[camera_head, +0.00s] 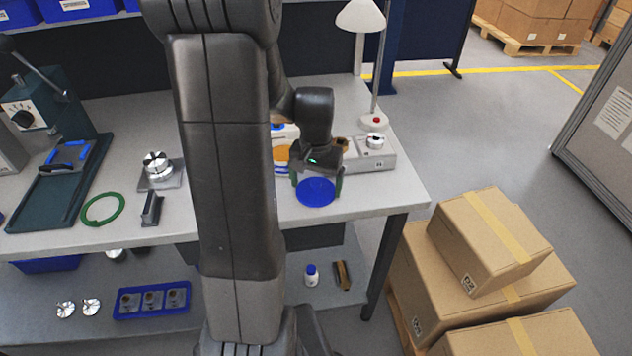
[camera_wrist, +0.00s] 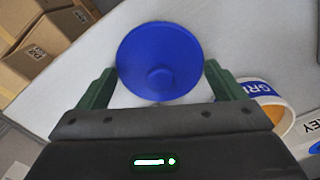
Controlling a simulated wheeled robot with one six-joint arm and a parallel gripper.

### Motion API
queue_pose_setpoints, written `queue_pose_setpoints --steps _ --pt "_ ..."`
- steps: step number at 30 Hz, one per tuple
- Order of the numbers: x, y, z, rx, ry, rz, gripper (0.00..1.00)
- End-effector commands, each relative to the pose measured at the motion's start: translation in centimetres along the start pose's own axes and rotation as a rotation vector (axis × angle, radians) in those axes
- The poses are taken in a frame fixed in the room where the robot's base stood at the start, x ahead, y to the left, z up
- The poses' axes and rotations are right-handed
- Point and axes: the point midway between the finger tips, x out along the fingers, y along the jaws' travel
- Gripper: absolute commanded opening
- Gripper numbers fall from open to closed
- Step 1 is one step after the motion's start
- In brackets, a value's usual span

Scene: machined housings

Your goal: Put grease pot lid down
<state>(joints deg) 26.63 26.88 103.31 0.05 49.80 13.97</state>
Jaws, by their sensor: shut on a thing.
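The grease pot lid (camera_head: 316,192) is a round blue disc with a small central knob, over the right front part of the bench. It also shows in the wrist view (camera_wrist: 145,50), knob facing the camera. I cannot tell whether the lid touches the bench top. The open grease pot (camera_wrist: 272,100), white with a blue label and orange inside, stands to the right in the wrist view.
The grey bench top (camera_head: 385,203) is bare right of the lid, up to its edge. A grey device (camera_head: 372,155) and a lamp (camera_head: 360,17) stand behind. A green ring (camera_head: 103,209) lies further left. Cardboard boxes (camera_head: 490,240) are stacked on the floor at right.

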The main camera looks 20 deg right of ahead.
Motion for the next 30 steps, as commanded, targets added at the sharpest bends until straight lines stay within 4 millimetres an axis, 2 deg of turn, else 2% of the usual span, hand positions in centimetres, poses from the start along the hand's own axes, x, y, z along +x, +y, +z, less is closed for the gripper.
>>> queue_pose_setpoints --steps 11,12,13,23,26,30 --pt "0.5 0.0 0.0 0.0 0.0 0.0 0.68" --pt "0.4 0.0 0.0 0.0 0.0 0.0 0.95" --pt "0.4 0.0 0.0 0.0 0.0 0.0 1.0" --pt "-0.3 0.0 0.0 0.0 0.002 -0.001 1.0" --pt "-1.8 0.0 -0.1 0.0 0.006 -0.001 1.0" --pt "-4.8 0.0 -0.1 0.0 0.007 -0.002 1.0"
